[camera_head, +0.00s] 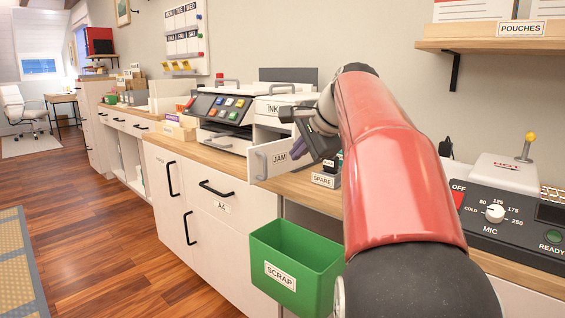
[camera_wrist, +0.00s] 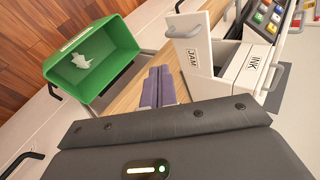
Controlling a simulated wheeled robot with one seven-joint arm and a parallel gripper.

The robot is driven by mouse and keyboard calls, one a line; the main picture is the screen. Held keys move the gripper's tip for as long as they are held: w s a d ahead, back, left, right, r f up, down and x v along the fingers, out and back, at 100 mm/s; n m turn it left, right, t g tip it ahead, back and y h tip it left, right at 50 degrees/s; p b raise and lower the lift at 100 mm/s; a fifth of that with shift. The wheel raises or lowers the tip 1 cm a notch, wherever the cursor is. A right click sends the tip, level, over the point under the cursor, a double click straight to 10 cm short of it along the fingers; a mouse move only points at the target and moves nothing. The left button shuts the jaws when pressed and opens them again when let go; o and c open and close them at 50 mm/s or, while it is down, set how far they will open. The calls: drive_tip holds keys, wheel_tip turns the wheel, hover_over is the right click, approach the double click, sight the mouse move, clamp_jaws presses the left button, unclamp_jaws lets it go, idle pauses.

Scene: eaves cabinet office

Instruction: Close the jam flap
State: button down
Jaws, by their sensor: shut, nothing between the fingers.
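The jam flap (camera_head: 272,158) is a white panel with a JAM label and a grey handle. It stands open, sticking out from the side of the white printer (camera_head: 228,135) over the counter edge. In the wrist view the flap (camera_wrist: 189,52) is upright at upper right, with the opening beside it. My gripper (camera_head: 298,149) is shut and empty. In the wrist view the fingers (camera_wrist: 159,78) are left of the flap, with a gap between in the picture. I cannot tell the depth of that gap.
The INK drawer (camera_wrist: 255,68) is beside the flap. A green SCRAP bin (camera_head: 287,268) with crumpled paper hangs at the cabinet front, below the flap. A SPARE holder (camera_head: 325,180) stands on the counter. The laminator (camera_head: 515,215) is at right. A wall shelf (camera_head: 490,44) is above.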

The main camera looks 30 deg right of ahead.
sight(265, 172)
drive_tip(key=x, duration=0.7)
drive_tip(key=w+r+b+x, duration=0.1)
drive_tip(key=x, duration=0.3)
drive_tip(key=shift+w+a, duration=0.15)
drive_tip(key=shift+w, duration=0.1)
drive_tip(key=shift+w+a, duration=0.1)
drive_tip(key=shift+w, duration=0.55)
drive_tip(key=shift+a, duration=0.1)
